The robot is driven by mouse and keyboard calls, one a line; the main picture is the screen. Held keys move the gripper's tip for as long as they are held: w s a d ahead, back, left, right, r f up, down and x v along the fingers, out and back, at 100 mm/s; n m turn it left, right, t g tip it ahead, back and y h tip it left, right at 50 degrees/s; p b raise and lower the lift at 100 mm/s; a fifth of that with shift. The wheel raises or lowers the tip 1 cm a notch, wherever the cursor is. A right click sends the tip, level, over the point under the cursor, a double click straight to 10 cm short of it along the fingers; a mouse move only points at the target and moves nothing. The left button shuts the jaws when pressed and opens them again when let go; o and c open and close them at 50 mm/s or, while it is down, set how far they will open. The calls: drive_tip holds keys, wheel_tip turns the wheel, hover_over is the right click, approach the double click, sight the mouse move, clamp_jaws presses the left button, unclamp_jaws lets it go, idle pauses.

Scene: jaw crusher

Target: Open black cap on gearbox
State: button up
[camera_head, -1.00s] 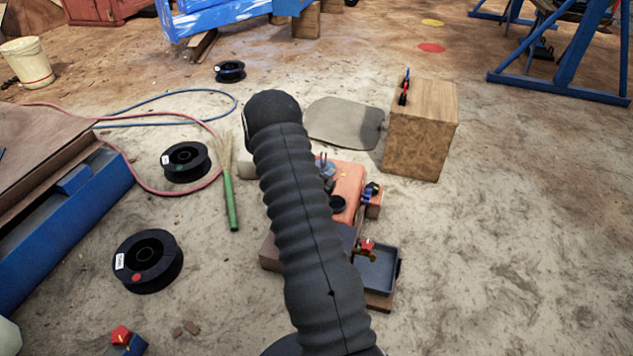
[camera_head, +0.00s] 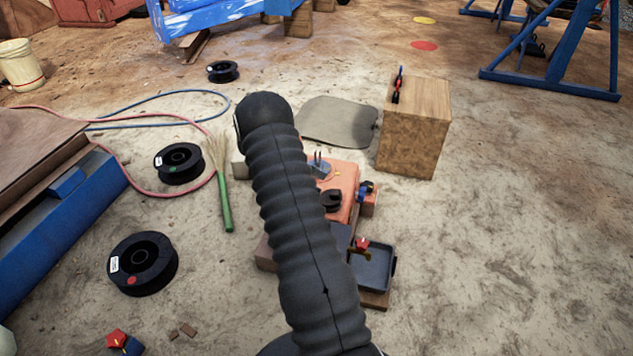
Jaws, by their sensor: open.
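An orange gearbox (camera_head: 345,178) sits on the ground near the middle of the view, partly hidden behind my ribbed black arm. A round black cap (camera_head: 331,200) shows on the gearbox, close to the right edge of my arm. A small grey fitting with upright prongs (camera_head: 319,165) stands on the gearbox behind the cap. My arm reaches up and to the left across the gearbox. My gripper is not visible; the arm's rounded dark joint hides what lies beyond it.
A dark tray (camera_head: 372,268) with a red-handled valve (camera_head: 361,245) lies in front of the gearbox. A wooden block (camera_head: 414,145) stands behind right. Black spools (camera_head: 142,263), a green-handled broom (camera_head: 225,205) and hoses lie left.

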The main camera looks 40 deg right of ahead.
drive_tip(key=v, duration=1.2)
drive_tip(key=shift+f, duration=0.1)
drive_tip(key=s+a+r+m+t+y, duration=0.1)
drive_tip(key=s+a+r+t, duration=0.35)
drive_tip(key=a+r, duration=0.4)
drive_tip(key=s+a+r+m+t+y, duration=0.1)
drive_tip(key=s+a+r+t, duration=0.3)
drive_tip(key=r, duration=0.7)
drive_tip(key=s+a+r+m+t+y, duration=0.1)
drive_tip(key=s+a+t, duration=0.3)
drive_tip(key=s+a, duration=0.4)
drive_tip(key=s+a+m+t+y, duration=0.3)
drive_tip(key=s+a, duration=0.4)
drive_tip(key=s, duration=0.7)
drive_tip(key=shift+a+r+m+t+y, duration=0.3)
drive_tip(key=shift+a+r+t+y, duration=0.05)
drive_tip(key=shift+a+r+y, duration=0.05)
